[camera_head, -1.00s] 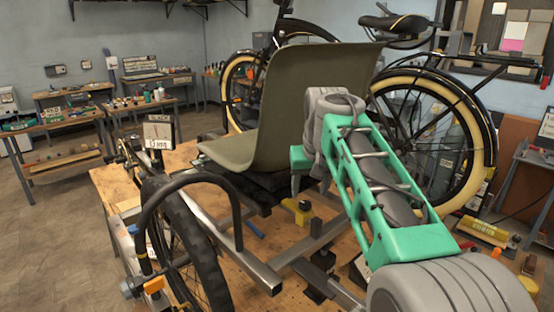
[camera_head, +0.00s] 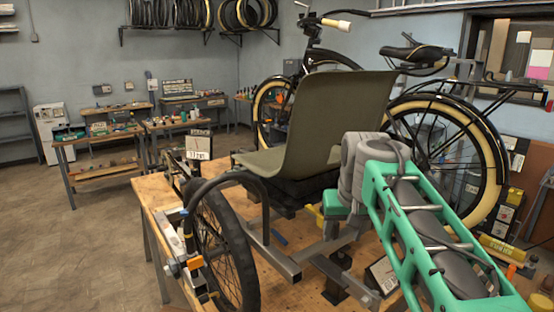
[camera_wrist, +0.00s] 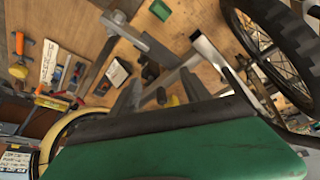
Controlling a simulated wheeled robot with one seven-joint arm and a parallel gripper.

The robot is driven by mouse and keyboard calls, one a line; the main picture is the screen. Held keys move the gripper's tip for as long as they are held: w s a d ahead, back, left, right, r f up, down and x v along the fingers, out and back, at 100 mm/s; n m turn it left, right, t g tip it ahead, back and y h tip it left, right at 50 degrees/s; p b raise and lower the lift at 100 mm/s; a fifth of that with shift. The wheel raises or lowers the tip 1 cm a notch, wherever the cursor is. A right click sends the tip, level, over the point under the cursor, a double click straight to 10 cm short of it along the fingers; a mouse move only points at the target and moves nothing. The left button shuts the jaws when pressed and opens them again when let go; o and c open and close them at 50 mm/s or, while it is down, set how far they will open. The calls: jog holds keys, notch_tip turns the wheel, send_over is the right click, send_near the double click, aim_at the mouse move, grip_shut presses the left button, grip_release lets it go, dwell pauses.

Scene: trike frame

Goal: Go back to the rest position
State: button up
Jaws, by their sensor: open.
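The trike frame (camera_head: 270,258), of grey metal tubes, lies on a wooden bench with a black-tyred wheel (camera_head: 236,258) at its near left. An olive seat (camera_head: 335,115) stands on it. My teal and grey arm reaches over the bench's right side, its end beside the seat. My gripper (camera_wrist: 160,82) shows in the wrist view as two grey fingers past a green housing. It is open, with nothing seen between the fingers but the bench and frame tubes behind.
The wooden bench top (camera_wrist: 75,20) carries tools, including an orange-handled one (camera_wrist: 18,70). A black bicycle (camera_head: 440,130) with cream tyres stands behind. Workbenches (camera_head: 100,135) line the back wall. The floor (camera_head: 80,240) at left is clear.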

jog(key=s+f, duration=1.7)
jog(key=s, duration=0.4)
jog(key=shift+f+g, duration=0.25)
jog(key=shift+g, duration=0.15)
